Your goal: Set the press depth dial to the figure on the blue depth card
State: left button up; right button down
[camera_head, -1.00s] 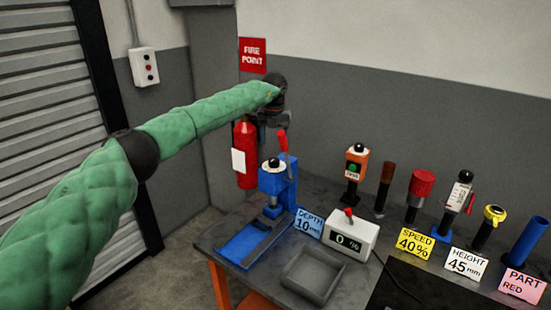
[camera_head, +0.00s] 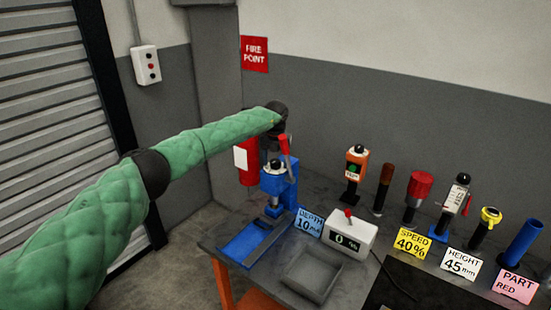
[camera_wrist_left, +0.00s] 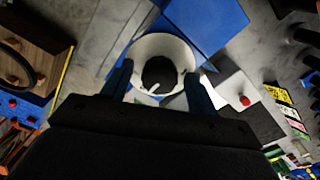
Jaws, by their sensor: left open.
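The blue press (camera_head: 284,184) stands at the table's left end, with a black dial knob (camera_head: 276,165) on a white ring on top. The blue depth card (camera_head: 309,222) beside it reads DEPTH 10 mm. My left gripper (camera_head: 277,131) is above the press; its fingers are hard to make out there. In the left wrist view its open fingers (camera_wrist_left: 158,88) point at the dial's white ring (camera_wrist_left: 148,45), one on each side, with the black knob (camera_wrist_left: 160,72) between them. I cannot tell whether they touch. The dial's setting is unreadable. My right gripper is not in view.
A red lever (camera_head: 285,146) rises beside the gripper. A white display box (camera_head: 350,234) reads 0 %, with a grey tray (camera_head: 311,273) in front. Yellow SPEED 40%, white HEIGHT 45 mm and pink PART RED cards stand right, before several tools. A fire extinguisher (camera_head: 246,160) is behind.

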pick_arm(q)
jog(key=c, duration=1)
jog(key=shift+f, duration=0.1)
